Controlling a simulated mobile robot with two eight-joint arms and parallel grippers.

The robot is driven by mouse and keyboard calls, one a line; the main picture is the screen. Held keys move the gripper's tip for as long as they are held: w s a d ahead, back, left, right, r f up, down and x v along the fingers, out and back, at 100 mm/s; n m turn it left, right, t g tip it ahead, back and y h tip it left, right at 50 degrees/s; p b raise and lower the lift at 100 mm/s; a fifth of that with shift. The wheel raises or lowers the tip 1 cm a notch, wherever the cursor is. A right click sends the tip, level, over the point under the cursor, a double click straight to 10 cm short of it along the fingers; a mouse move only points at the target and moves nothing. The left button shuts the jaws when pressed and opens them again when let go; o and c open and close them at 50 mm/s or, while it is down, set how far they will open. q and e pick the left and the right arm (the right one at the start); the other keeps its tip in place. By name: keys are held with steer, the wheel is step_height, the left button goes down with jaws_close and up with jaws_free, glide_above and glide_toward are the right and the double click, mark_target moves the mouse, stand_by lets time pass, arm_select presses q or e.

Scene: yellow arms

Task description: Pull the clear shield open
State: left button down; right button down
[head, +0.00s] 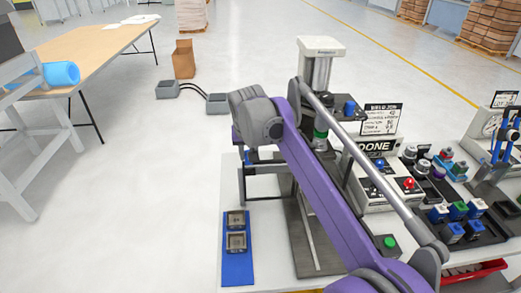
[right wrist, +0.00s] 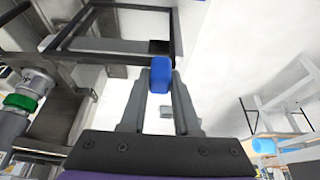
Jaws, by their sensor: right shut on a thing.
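The clear shield shows in the right wrist view as a dark frame (right wrist: 168,8) around see-through panels, beside the machine. A small blue handle (right wrist: 160,76) is between the fingertips of my right gripper (right wrist: 160,86), which is shut on it at the frame's near edge. In the head view, part of the dark frame (head: 262,169) shows left of the machine's column (head: 318,70). My purple right arm crosses in front and hides most of the shield and the gripper's fingers. My left gripper is in neither view.
A blue tray (head: 238,270) with two square metal parts lies on the white table at front left. A control box marked DONE (head: 375,146) and several coloured parts stand to the right. Floor left of the table is open, up to a wooden workbench (head: 95,45).

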stand_by(0.3)
steer(key=c, duration=0.6)
jaws_free()
steer(key=shift+c, duration=0.2)
steer(key=shift+r, duration=0.1)
steer(key=p+v, duration=0.1)
steer(key=v, duration=0.9)
steer(key=shift+s+r, duration=0.25)
steer(key=shift+r, duration=0.05)
steer(key=s+d+f, duration=0.9)
steer(key=s+d, duration=0.2)
steer(key=s, duration=0.2)
steer(key=s+d+f, duration=0.3)
steer(key=s+f, duration=0.5)
steer(key=s+d+f+t, duration=0.1)
steer(key=s+d+f, duration=0.2)
steer(key=s+f, duration=0.6)
steer(key=shift+d+f, duration=0.25)
